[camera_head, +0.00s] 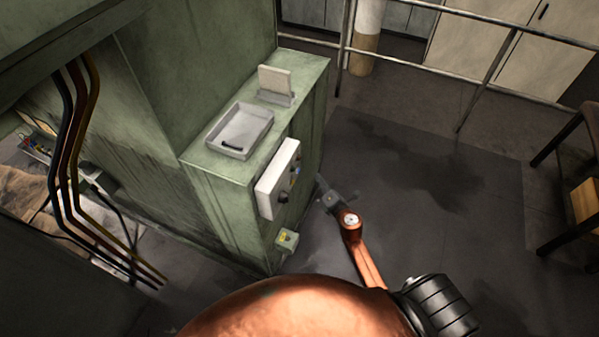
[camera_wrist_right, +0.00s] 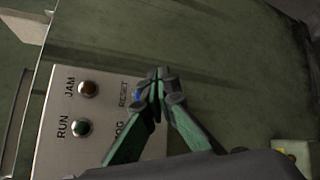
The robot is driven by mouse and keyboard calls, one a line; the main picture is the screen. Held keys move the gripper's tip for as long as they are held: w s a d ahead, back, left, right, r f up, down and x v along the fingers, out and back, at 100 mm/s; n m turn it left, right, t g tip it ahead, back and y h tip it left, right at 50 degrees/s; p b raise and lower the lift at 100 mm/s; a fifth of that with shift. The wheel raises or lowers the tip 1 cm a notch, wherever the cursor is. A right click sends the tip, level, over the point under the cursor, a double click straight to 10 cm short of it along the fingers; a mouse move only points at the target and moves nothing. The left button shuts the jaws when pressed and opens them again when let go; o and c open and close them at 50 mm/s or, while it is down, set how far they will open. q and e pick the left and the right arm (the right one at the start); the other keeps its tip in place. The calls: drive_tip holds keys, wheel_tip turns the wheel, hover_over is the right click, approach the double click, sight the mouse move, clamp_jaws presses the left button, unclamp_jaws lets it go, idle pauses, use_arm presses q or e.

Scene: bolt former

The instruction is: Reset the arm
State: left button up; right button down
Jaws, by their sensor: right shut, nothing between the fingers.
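My right gripper (camera_head: 325,189) shows in the head view at the front side of the green machine (camera_head: 200,172), to the right of the white control panel (camera_head: 277,180). In the right wrist view the right gripper (camera_wrist_right: 160,84) is shut and empty, its fingertips together in front of the panel (camera_wrist_right: 75,150). The panel carries an amber JAM light (camera_wrist_right: 88,89) and a green RUN light (camera_wrist_right: 82,128). A blue button (camera_wrist_right: 137,96) near the RESET label is partly hidden behind the fingers. I cannot tell whether the fingertips touch the panel. My left gripper is not in view.
A grey tray (camera_head: 262,113) with a small dark item (camera_head: 230,147) and an upright plate on a stand (camera_head: 275,81) sit on the machine top. A small box with yellow (camera_head: 287,240) juts out below the panel.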

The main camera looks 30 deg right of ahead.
idle(0.7)
drive_tip(key=s+f+m+g+b, duration=0.2)
drive_tip(key=s+f+m, duration=0.3)
drive_tip(key=f, duration=0.7)
drive_tip(key=s+f+m+g+b, duration=0.25)
drive_tip(key=s+f, duration=0.55)
drive_tip(key=f, duration=0.4)
drive_tip(key=s+f+m+g+b, duration=0.15)
drive_tip(key=s+f+m, duration=0.35)
drive_tip(key=f, duration=0.7)
drive_tip(key=s+a+f+m+g+b, duration=0.1)
drive_tip(key=s+f+m+g, duration=0.1)
drive_tip(key=s+f, duration=0.5)
drive_tip(key=s+a+f+m+g+b, duration=0.2)
drive_tip(key=s+f, duration=0.6)
drive_tip(key=s, duration=1)
drive_tip(key=s+a+f+m+g+b, duration=0.2)
drive_tip(key=s+f+m+g, duration=0.2)
drive_tip(key=s+f, duration=0.4)
drive_tip(key=s+m, duration=0.1)
drive_tip(key=s, duration=0.4)
drive_tip(key=shift+f+m+y, duration=0.2)
drive_tip(key=shift+m+y, duration=0.15)
drive_tip(key=shift+y, duration=0.05)
